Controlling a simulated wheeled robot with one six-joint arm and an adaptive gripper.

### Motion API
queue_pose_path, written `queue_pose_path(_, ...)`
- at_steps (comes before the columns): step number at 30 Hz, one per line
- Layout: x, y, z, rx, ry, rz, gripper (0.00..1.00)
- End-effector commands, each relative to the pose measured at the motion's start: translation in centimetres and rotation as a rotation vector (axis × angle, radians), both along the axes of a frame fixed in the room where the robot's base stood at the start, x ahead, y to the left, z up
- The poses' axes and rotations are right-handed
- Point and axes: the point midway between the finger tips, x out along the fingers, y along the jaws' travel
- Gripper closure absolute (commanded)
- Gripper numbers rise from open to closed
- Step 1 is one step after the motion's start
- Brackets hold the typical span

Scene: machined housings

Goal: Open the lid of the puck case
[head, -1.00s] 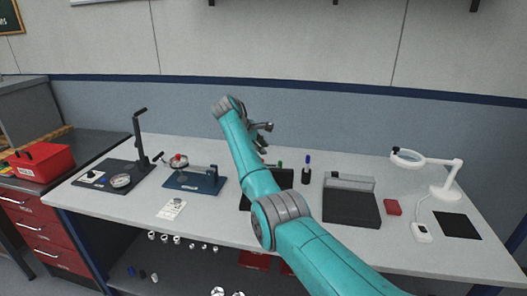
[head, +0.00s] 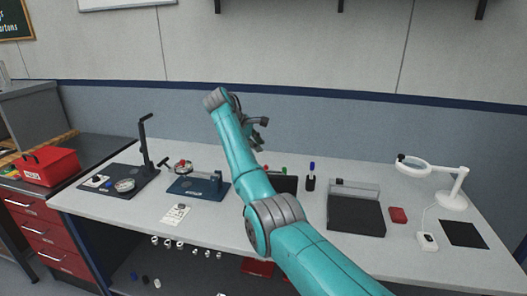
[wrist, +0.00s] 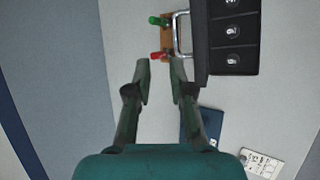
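A black case with white-numbered squares and a metal loop on one edge (wrist: 233,38) is at the upper right of the wrist view. In the head view a black item (head: 288,184) shows partly behind my arm; it seems to be the same one. Another black box (head: 356,213) with a grey upright part at its back stands to the right. I cannot tell for sure which is the puck case, or how its lid stands. My gripper (wrist: 163,70) is open and empty, above the bench and apart from the case; it also shows in the head view (head: 261,134).
Red (wrist: 157,57) and green (wrist: 157,20) handled tools sit beside the metal loop. A blue fixture (head: 200,187), a dark stand (head: 122,184) and a white card (head: 176,214) are at left. A red block (head: 398,215) and magnifier lamp (head: 450,200) are at right.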

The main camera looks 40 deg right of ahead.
Motion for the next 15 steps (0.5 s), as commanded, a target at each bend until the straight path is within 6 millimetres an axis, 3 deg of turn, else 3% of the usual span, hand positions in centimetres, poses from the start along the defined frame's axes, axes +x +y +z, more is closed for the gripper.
queue_pose_path(7,0.1,2.8,3.4,-0.001,-0.001,0.0,0.79)
queue_pose_path(15,0.0,3.9,4.7,0.0,0.002,0.0,0.79)
